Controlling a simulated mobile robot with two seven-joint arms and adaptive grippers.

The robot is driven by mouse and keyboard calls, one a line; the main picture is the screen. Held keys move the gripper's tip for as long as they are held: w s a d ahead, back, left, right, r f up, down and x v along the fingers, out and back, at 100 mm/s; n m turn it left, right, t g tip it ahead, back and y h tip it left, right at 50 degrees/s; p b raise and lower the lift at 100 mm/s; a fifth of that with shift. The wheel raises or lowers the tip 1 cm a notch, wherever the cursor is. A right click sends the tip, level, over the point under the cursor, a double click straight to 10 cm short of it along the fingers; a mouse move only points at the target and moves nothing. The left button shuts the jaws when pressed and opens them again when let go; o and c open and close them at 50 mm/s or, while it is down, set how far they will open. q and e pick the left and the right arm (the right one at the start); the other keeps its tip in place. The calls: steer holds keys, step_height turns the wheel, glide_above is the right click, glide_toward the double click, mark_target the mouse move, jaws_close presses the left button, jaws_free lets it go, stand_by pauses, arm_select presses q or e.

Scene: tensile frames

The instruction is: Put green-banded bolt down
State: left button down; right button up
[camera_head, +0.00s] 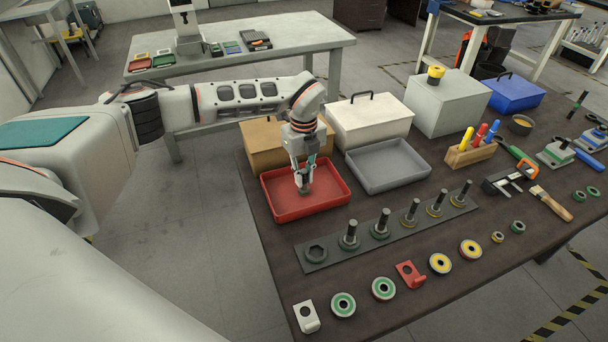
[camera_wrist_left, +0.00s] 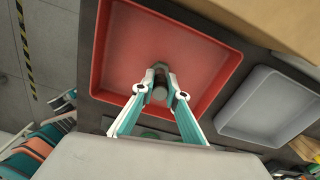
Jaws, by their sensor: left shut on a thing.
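My left gripper (camera_head: 304,186) points down inside the red tray (camera_head: 279,210). In the left wrist view, its fingers (camera_wrist_left: 160,88) are shut on the shank of a grey bolt (camera_wrist_left: 159,93). The bolt's dark greenish head (camera_wrist_left: 161,67) is lower, close to the red tray floor (camera_wrist_left: 125,60). I cannot tell whether the head touches the floor. The fingers hide much of the bolt in the head view. The dark bolt rack (camera_head: 330,256) has an empty hexagonal recess (camera_head: 316,254) at its left end and several upright bolts in the others. My right gripper is out of view.
A grey tray (camera_head: 389,184) stands right of the red tray. A tan box (camera_head: 262,158) and a white lidded box (camera_head: 368,120) stand behind. Several ringed parts, a white bracket (camera_head: 306,316) and a red bracket (camera_head: 410,273) lie in front of the rack.

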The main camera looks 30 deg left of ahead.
arm_select(q)
steer(key=shift+f, duration=0.1)
steer(key=c, duration=2)
jaws_free()
step_height(320, 180, up, 12)
steer(key=shift+r+b, duration=0.1)
steer(key=shift+b, duration=0.45)
